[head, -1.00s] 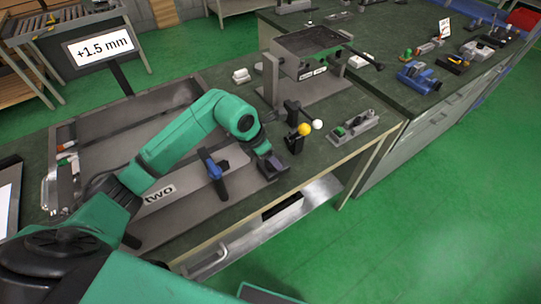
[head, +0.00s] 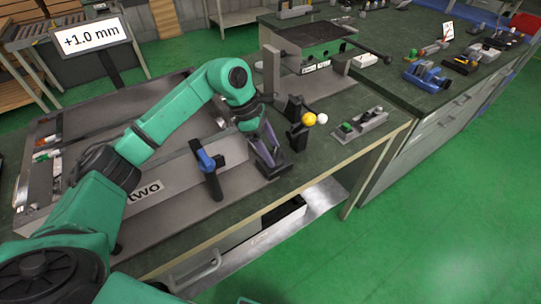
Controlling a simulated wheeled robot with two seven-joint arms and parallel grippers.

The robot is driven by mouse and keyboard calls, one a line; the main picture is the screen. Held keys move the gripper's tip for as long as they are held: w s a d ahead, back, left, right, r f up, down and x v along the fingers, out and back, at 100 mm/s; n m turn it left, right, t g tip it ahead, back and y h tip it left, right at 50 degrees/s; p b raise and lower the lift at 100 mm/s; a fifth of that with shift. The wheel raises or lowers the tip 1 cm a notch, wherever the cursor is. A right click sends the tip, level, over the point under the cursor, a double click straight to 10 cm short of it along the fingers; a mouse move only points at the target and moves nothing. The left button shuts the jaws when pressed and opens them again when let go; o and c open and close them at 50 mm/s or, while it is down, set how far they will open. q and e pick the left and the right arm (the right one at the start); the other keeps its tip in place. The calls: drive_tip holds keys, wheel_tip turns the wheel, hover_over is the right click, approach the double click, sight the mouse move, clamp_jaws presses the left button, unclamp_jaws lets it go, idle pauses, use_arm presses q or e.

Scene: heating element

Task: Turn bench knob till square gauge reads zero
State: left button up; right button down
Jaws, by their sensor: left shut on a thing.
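The gauge display (head: 91,37) is a white plate on a dark post at the upper left, and it reads +1.0 mm. The fingers and arm hide most of the knob. My right gripper is not in view.
A blue-handled clamp (head: 207,165) stands on the fixture left of my gripper. Close on the right are levers with a yellow ball (head: 308,119) and a white ball (head: 321,119). A switch box (head: 360,124) sits farther right. Green floor is clear at the lower right.

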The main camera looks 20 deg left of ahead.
use_arm(q)
drive_tip(key=m, duration=0.1)
drive_tip(key=m+b, duration=0.1)
drive_tip(key=shift+w+m+g, duration=0.25)
drive_tip(key=shift+m+g, duration=0.15)
drive_tip(key=shift+w+r+m+g+b, duration=0.15)
drive_tip(key=shift+m+g+b, duration=0.6)
drive_tip(key=shift+m, duration=1.05)
drive_tip(key=o, duration=1.4)
drive_tip(key=shift+c, duration=0.2)
